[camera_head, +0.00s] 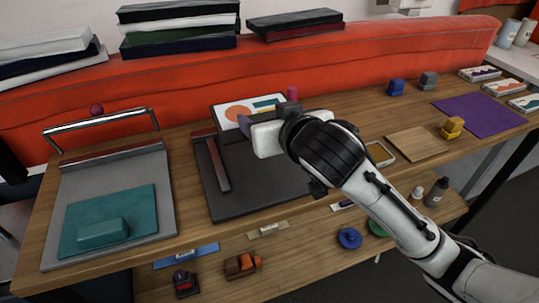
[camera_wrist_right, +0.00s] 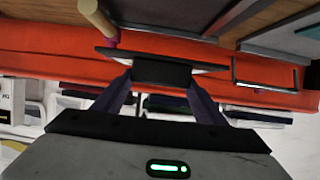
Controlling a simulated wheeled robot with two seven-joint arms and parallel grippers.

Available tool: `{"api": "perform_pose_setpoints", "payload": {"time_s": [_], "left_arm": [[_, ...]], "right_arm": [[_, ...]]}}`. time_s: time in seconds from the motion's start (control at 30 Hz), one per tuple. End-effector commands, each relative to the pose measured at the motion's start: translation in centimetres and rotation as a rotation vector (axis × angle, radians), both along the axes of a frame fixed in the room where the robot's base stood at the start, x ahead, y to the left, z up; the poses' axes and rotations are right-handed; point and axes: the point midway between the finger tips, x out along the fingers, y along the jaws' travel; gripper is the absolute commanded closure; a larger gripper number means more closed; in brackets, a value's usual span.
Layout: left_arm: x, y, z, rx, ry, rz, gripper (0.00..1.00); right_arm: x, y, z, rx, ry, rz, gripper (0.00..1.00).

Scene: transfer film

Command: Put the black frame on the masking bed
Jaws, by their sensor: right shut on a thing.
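My right gripper (camera_head: 240,121) is shut on the dark block of the black frame, a thin dark-edged panel (camera_head: 222,110) with a white face, orange circle and teal shapes. The wrist view shows the fingers (camera_wrist_right: 161,82) on the dark block (camera_wrist_right: 160,72), with the panel (camera_wrist_right: 208,65) nearly edge-on. The panel stands tilted near the back of a dark grey bed (camera_head: 265,180) with a reddish bar. Whether it touches the bed is hidden. Left of it is a grey bed (camera_head: 75,185) with a metal handle. Neither bed is labelled as the masking bed. My left gripper is out of view.
A teal sheet (camera_head: 140,205) and teal block (camera_head: 103,232) lie on the grey bed. A pink-ended cylinder (camera_head: 292,93) is close to the panel. An orange-red backrest (camera_head: 150,92) rises behind the table. A wooden board (camera_head: 417,144) and purple sheet (camera_head: 480,113) lie right.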

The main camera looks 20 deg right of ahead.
Motion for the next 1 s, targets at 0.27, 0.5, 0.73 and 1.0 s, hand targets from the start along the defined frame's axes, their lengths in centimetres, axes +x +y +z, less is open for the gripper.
{"api": "perform_pose_setpoints", "payload": {"time_s": [0.27,0.5,0.73,1.0], "left_arm": [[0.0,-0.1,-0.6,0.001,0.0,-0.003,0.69],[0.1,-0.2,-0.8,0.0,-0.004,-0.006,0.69],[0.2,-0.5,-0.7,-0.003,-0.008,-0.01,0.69],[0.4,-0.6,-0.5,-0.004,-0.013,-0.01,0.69]], "right_arm": [[0.1,-0.1,-4.8,-0.001,0.003,-0.002,0.6],[0.1,-0.1,-8.0,-0.004,0.005,-0.002,0.6],[0.1,-0.1,-10.1,0.0,0.001,-0.001,0.6],[0.1,0.0,-10.1,0.0,0.001,-0.001,0.6]]}}
